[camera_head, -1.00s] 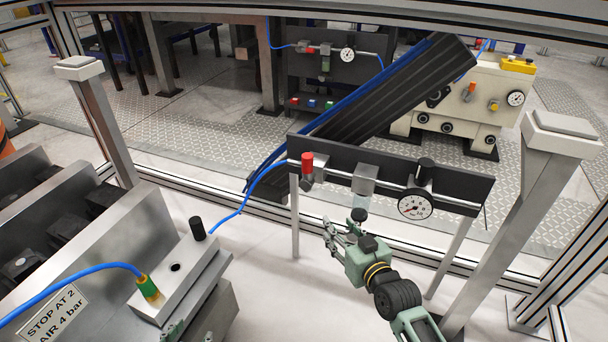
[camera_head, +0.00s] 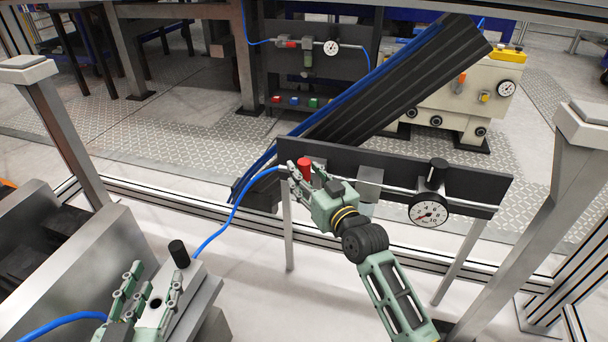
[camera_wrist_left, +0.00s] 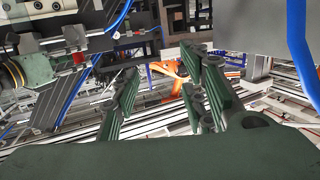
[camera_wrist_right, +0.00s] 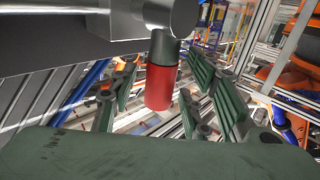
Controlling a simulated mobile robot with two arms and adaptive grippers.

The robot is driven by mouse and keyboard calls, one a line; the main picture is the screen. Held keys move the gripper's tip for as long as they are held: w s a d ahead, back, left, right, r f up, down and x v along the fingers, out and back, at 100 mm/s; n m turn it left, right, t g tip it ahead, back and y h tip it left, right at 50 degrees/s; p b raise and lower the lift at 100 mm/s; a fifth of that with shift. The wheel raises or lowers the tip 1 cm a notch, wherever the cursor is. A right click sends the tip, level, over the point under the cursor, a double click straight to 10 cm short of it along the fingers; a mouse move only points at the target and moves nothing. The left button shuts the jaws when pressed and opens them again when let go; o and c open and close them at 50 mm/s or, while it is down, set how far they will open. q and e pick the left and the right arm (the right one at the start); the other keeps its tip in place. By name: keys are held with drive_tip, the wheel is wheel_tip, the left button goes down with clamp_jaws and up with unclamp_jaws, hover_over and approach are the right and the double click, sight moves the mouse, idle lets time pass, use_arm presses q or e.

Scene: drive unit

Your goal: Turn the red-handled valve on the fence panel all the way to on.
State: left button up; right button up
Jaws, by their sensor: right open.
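The valve's red handle (camera_head: 304,169) is at the left end of the dark fence panel (camera_head: 470,185), on a metal pipe. My right gripper (camera_head: 301,181) is at the handle. In the right wrist view the red handle (camera_wrist_right: 160,87) hangs down from the metal valve body (camera_wrist_right: 150,18), between the open fingers. No clear contact with either finger shows. The gripper hides part of the valve in the head view. My left gripper (camera_head: 137,290) is open and empty over the metal block at lower left; its spread fingers also show in the left wrist view (camera_wrist_left: 165,95).
A round gauge (camera_head: 429,211) with a black knob is on the panel's right half. A blue hose (camera_head: 236,210) runs from the panel's left end. A black cylinder (camera_head: 179,254) stands on the metal block (camera_head: 205,285). Metal posts (camera_head: 68,135) flank the panel.

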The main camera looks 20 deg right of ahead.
drive_tip(key=shift+w+a, duration=0.15)
drive_tip(key=shift+w, duration=0.5)
use_arm(q)
drive_tip(key=shift+w+d+r+t, duration=0.15)
drive_tip(key=shift+r+t, duration=0.35)
drive_tip(key=shift+r, duration=0.35)
use_arm(e)
drive_tip(key=shift+c, duration=0.2)
clamp_jaws()
